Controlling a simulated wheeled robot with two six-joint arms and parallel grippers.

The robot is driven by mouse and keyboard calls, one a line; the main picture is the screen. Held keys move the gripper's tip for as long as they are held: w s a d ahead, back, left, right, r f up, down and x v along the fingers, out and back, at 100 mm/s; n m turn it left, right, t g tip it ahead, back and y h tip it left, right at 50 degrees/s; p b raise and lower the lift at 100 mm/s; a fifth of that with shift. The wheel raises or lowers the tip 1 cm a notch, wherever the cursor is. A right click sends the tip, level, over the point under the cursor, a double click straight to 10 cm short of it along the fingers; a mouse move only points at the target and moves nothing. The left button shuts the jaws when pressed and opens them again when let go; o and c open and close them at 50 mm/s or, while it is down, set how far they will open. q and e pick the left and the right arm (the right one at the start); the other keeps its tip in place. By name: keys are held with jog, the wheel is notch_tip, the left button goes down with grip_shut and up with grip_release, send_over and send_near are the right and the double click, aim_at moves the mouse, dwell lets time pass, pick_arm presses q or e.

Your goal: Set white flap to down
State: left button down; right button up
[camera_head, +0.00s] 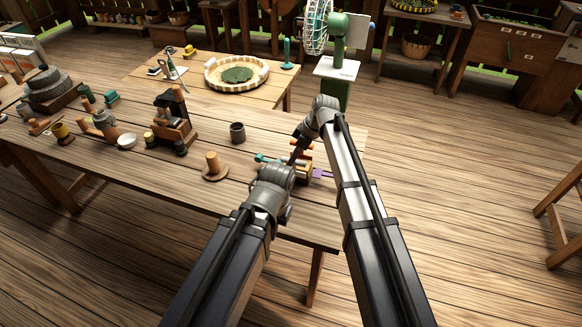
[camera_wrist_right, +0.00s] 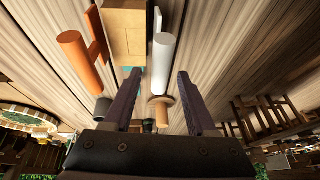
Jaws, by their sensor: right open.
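The white flap (camera_wrist_right: 163,60) shows in the right wrist view as a pale upright bar beside a wooden block (camera_wrist_right: 124,30). My right gripper (camera_wrist_right: 160,102) is open, and the white flap appears between and beyond its two dark fingers. I cannot tell whether they touch it. In the head view my right gripper (camera_head: 294,158) is over the small wooden device (camera_head: 305,170) with orange, teal and purple parts. The white flap cannot be made out there. My left gripper (camera_head: 284,212) is low beside the device, its fingers mostly hidden behind its own wrist.
An orange flap (camera_wrist_right: 80,58) stands left of the block in the wrist view. On the table (camera_head: 180,190) are a brown hat-like piece (camera_head: 214,168), a dark cup (camera_head: 237,133) and a wooden stand (camera_head: 173,125). A green fan (camera_head: 337,40) stands behind.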

jog(key=shift+b+x, duration=0.65)
jog(key=shift+x, duration=0.6)
jog(key=shift+r, duration=0.1)
grip_shut()
dwell(0.4)
